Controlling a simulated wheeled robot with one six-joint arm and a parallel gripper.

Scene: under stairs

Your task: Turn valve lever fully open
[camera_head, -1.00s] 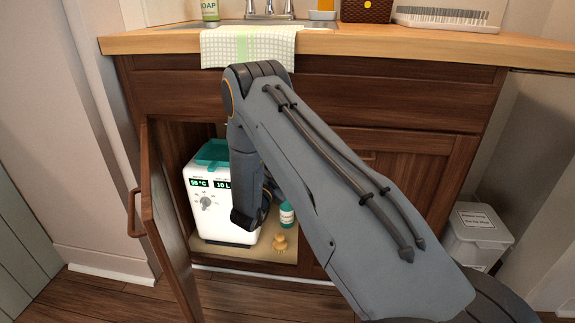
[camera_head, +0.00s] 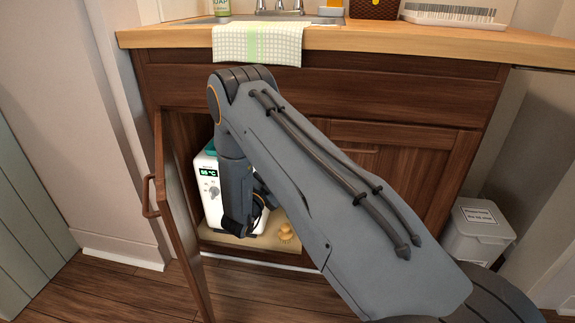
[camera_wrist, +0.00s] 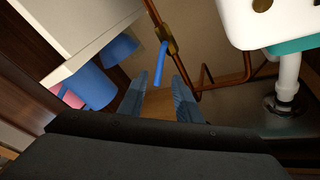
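The valve shows in the wrist view as a brass body (camera_wrist: 170,42) on a copper pipe, with a blue lever (camera_wrist: 161,63) sticking out of it. My gripper (camera_wrist: 159,80) is open, its two fingers spread apart with nothing between them that I can make out. The lever lies just beyond the fingertips, close to the line between them; I cannot tell whether it touches either one. In the head view my arm reaches down into the open cabinet, and the valve and fingers are hidden there.
The cabinet door (camera_head: 178,215) stands open on the left. A white unit with a display (camera_head: 210,190) stands inside, partly behind my arm, near a small brush (camera_head: 285,232). Copper pipes (camera_wrist: 222,82) and a blue container (camera_wrist: 92,86) flank the fingers in the wrist view.

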